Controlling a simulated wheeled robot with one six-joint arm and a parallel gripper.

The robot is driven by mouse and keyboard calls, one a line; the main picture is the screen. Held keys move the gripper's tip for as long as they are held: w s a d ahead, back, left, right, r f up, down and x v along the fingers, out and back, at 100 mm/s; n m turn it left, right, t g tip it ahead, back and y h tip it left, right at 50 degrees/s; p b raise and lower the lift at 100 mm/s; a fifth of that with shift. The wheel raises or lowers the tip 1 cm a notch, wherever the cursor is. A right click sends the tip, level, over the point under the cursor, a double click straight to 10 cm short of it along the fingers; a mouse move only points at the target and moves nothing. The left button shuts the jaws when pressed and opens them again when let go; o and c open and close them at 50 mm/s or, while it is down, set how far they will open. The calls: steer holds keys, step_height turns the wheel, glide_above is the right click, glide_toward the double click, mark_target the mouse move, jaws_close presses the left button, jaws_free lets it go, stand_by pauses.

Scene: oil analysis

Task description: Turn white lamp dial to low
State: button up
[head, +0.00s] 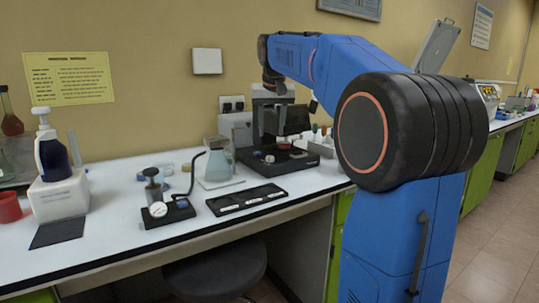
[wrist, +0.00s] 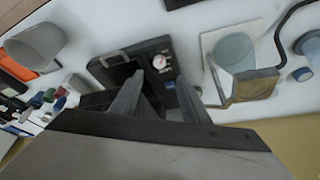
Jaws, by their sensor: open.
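A small round white dial (wrist: 159,59) with a red mark sits on the black base (wrist: 125,60) of a bench instrument in the wrist view. The mark is too small to read as a setting. My gripper (wrist: 160,76) is open and empty, its two grey fingers pointing at the base. The dial appears between and just beyond the fingertips; I cannot tell the gap in depth. A small blue part (wrist: 170,85) shows between the fingers. In the head view the black instrument base (head: 270,168) stands on the bench against the wall, partly behind my arm.
A flask (head: 218,160) stands left of the instrument; it shows at the right in the wrist view (wrist: 235,52). A black tray (head: 245,199) and a small stand with a white gauge (head: 158,209) are nearer the bench front. A grey beaker (wrist: 35,45) is on the other side.

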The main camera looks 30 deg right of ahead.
mark_target(270, 157)
steer(key=x, duration=1.1)
steer(key=shift+f, duration=0.2)
